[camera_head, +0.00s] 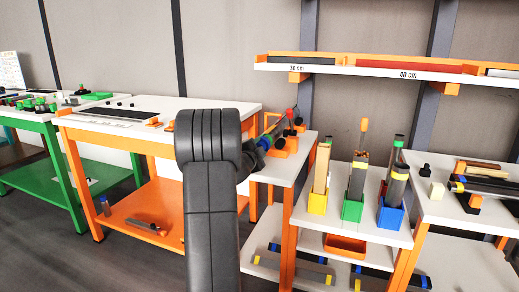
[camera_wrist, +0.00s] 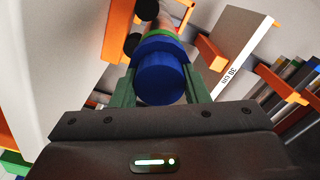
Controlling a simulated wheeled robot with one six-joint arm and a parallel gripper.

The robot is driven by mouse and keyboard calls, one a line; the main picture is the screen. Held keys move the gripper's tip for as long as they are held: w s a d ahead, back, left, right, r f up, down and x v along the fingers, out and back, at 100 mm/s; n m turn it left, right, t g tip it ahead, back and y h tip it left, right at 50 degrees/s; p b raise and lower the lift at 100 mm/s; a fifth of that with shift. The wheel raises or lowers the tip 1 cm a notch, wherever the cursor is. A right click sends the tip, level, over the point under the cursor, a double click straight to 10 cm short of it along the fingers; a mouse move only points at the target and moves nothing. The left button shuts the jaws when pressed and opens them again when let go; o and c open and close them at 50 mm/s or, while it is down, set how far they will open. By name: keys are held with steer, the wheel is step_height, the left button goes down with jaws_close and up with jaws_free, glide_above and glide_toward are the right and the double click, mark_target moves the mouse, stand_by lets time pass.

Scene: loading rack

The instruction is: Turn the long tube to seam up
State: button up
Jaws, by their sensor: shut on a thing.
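The long tube (camera_head: 275,129) slants up and away from my gripper (camera_head: 257,147) over the small table behind my arm. Its far end has a red part and its near end is blue. In the wrist view the tube's blue end (camera_wrist: 161,78) faces the camera, with a green band behind it. My gripper (camera_wrist: 160,92) is shut on the tube near this end, one dark green finger on each side. An orange stand (camera_head: 286,147) is below and beside the tube; I cannot tell whether they touch. I cannot make out a seam.
A shelf (camera_head: 400,73) with length labels runs along the back wall. Yellow, green and blue holders (camera_head: 352,210) with upright pieces stand on a white table at right. An orange-framed bench (camera_head: 190,105) is at left. My arm hides part of the middle.

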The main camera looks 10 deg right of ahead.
steer(key=o, duration=1)
steer(key=shift+c, duration=0.2)
steer(key=v, duration=1.3)
steer(key=shift+s+a+p, duration=0.25)
steer(key=shift+s+p, duration=0.1)
steer(key=shift+w, duration=0.1)
steer(key=x, duration=1.3)
steer(key=shift+w+d+b, duration=0.25)
steer(key=shift+b, duration=0.05)
